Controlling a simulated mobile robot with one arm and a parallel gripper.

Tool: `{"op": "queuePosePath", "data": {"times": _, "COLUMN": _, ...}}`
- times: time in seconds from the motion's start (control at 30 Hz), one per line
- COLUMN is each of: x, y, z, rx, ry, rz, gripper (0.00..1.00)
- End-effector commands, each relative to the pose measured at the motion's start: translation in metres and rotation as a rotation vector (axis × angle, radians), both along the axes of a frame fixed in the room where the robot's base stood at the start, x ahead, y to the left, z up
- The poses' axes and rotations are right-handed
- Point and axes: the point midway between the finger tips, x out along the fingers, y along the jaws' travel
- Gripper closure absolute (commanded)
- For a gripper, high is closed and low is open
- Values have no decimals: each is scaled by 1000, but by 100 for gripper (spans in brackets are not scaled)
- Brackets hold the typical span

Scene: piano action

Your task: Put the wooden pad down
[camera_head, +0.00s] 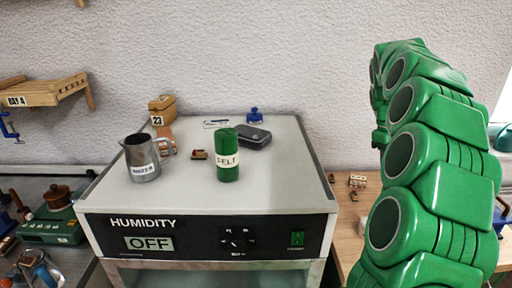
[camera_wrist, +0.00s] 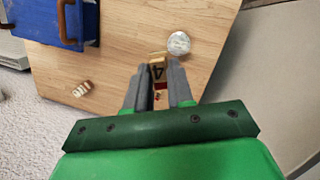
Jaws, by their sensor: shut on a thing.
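My gripper (camera_wrist: 156,78) points down over a wooden tabletop (camera_wrist: 115,55) in the wrist view, its two grey fingers shut on a small wooden pad (camera_wrist: 157,72). In the head view my green arm fills the right side, and the held pad cannot be made out there.
In the wrist view a round silvery thing (camera_wrist: 179,43) lies just beyond the fingers. A blue box (camera_wrist: 58,22) is at upper left, and a small block (camera_wrist: 82,89) lies left. In the head view the humidity cabinet (camera_head: 300,190) holds a metal jug (camera_head: 141,160) and green felt roll (camera_head: 228,170).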

Motion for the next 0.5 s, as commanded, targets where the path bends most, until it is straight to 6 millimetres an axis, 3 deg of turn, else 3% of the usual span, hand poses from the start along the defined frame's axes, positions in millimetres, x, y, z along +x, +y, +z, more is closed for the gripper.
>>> {"op": "queuePosePath", "data": {"times": 0.1, "x": 5, "y": 40, "z": 15, "rx": 3, "ry": -3, "rz": 146, "gripper": 100}}
{"op": "queuePosePath", "data": {"times": 0.5, "x": 0, "y": 156, "z": 53, "rx": 9, "ry": 3, "rz": 616, "gripper": 100}}
